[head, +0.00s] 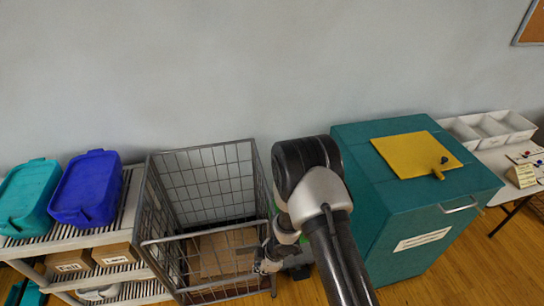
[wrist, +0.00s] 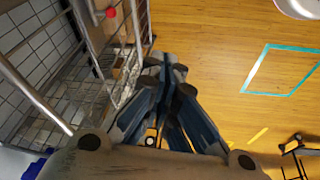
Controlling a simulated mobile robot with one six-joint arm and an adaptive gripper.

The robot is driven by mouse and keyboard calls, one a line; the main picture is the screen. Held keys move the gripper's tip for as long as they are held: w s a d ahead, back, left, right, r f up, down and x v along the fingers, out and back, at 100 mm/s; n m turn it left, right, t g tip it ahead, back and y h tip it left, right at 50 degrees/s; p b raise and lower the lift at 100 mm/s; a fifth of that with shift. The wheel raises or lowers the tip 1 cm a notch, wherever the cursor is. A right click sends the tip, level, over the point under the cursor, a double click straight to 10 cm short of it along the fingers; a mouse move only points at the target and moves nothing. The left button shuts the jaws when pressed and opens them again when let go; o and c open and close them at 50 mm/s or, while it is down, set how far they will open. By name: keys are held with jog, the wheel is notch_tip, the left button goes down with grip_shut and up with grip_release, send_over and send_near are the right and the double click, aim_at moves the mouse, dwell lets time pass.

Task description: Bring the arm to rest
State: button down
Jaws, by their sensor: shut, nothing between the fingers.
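My gripper (head: 264,264) hangs from my arm at the front right corner of the wire cage cart (head: 200,237), in the head view. In the wrist view its dark fingers (wrist: 165,68) are together with nothing between them. The cart's wire side (wrist: 135,75) runs close along the left of the fingers there. I cannot tell whether the gripper touches the cart. My arm reaches up from the bottom of the head view and bends down at the elbow, hiding part of the floor and the teal cabinet's left side.
The teal cabinet (head: 385,225) with a yellow board (head: 405,157) on top stands right of my arm. Left of the cart, a slatted rack (head: 110,228) holds a blue bin (head: 85,188) and a teal bin (head: 25,195). The wooden floor (wrist: 230,75) right of my fingers is clear.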

jog(key=w+d+r+m+t+h+b, duration=0.1)
jog(key=w+d+r+m+t+h, duration=0.15)
jog(key=w+d+r, duration=0.45)
jog(key=w+d+r+m+t+h+b, duration=0.1)
jog(key=w+d+r+m, duration=0.2)
jog(key=r, duration=0.8)
jog(key=s+d+r+m+b, duration=0.1)
jog(key=s+d+r+m, duration=0.2)
jog(key=r, duration=0.5)
jog(key=s+d+r+m+h+b, duration=0.1)
jog(key=s+d+r+m+b, duration=0.1)
jog(key=s+d+r+m, duration=0.35)
jog(key=s+d+r+m+h+b, duration=0.1)
jog(key=s+d+r+m+b, duration=0.1)
jog(key=s+r, duration=0.7)
jog(key=s+a+f+m+y, duration=0.2)
jog(key=s, duration=0.9)
jog(key=shift+s+a+b, duration=0.15)
jog(key=shift+a+b, duration=0.15)
jog(key=shift+a, duration=0.05)
